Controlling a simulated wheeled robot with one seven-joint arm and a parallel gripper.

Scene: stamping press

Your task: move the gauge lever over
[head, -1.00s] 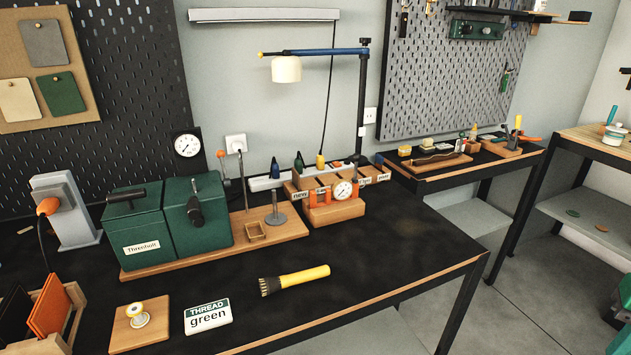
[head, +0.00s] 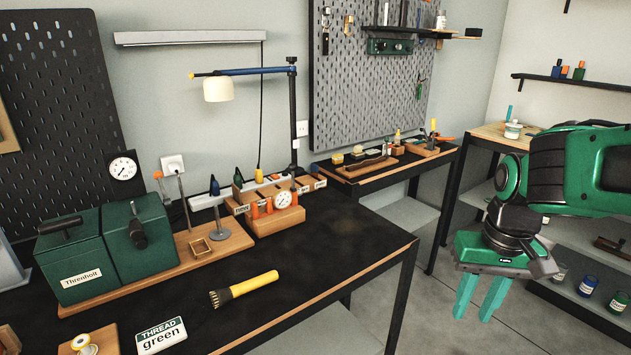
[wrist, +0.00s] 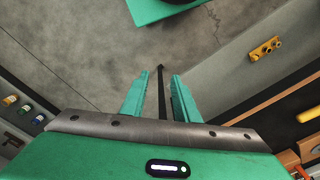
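A round white dial gauge (head: 123,168) on a dark plate is at the wall behind the green Threnholt press (head: 105,250). A thin lever with an orange knob (head: 158,175) stands to its right, behind the press. A smaller dial (head: 284,199) sits on a wooden block with orange parts; I cannot tell which lever belongs to which gauge. My gripper (head: 474,315) hangs open and empty, right of the bench and far from these. In the wrist view its two green fingers (wrist: 160,75) are apart over the floor.
The black bench (head: 330,245) carries a yellow-handled brush (head: 243,289), a "THREAD green" card (head: 161,335) and a spool (head: 84,345). A lamp (head: 218,90) overhangs the bench. A second bench (head: 400,170) stands behind. The bench's right part is clear.

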